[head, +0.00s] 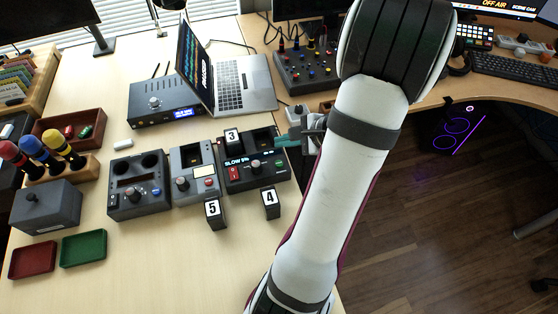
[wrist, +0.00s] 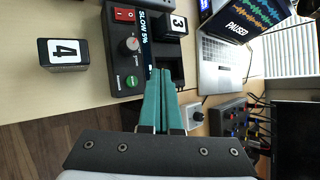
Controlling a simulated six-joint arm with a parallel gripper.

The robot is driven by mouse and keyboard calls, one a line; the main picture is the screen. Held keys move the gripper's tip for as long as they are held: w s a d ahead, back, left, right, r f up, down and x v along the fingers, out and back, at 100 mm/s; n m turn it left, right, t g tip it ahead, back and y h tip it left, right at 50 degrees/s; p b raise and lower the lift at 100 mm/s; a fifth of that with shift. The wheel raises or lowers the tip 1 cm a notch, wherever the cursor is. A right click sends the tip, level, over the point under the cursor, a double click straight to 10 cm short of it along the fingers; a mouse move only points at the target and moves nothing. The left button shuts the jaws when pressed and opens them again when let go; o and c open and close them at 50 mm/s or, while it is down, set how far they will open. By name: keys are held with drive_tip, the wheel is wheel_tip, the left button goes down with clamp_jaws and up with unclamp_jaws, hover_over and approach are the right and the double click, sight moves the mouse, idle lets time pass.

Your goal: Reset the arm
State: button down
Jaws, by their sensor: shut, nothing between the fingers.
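My gripper (head: 284,141) reaches in from the right in the head view. Its teal fingers are shut with nothing between them, and they also show in the wrist view (wrist: 160,85). The fingertips are at the right side of a dark control box (head: 235,184), by its open dark recess. I cannot tell whether they touch it. The box has a red switch (wrist: 124,15), a grey knob (wrist: 130,45), a green button (wrist: 132,81) and a display (wrist: 146,27) reading "SLOW 5%". A block marked 3 (wrist: 173,26) is on the box's far part.
Blocks marked 4 (head: 270,203) and 5 (head: 213,213) stand in front of the boxes. Two grey device boxes (head: 138,190) (head: 195,178) are to the left. A laptop (head: 230,85) and a mixer (head: 306,70) are behind.

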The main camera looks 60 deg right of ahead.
idle(0.4)
drive_tip(key=w+a+r+n+g+y, duration=0.2)
drive_tip(key=a+r+n, duration=0.15)
drive_tip(key=a, duration=0.45)
drive_tip(key=w+a+r+n+g+y, duration=0.1)
drive_tip(key=w+a+r+n+y, duration=0.2)
drive_tip(key=a, duration=0.5)
drive_tip(key=w+a+r+n+g+y, duration=0.1)
drive_tip(key=w+a+n+g, duration=0.1)
drive_tip(key=a+n, duration=0.45)
drive_tip(key=s+a+r+n+g+h, duration=0.1)
drive_tip(key=s+a+n+g+h, duration=0.2)
drive_tip(key=s+a+n, duration=0.6)
drive_tip(key=s+a+g, duration=0.1)
drive_tip(key=s+a, duration=0.1)
drive_tip(key=a, duration=0.1)
drive_tip(key=shift+s+r+h, duration=0.3)
drive_tip(key=shift+r+h, duration=0.05)
drive_tip(key=shift+h, duration=0.05)
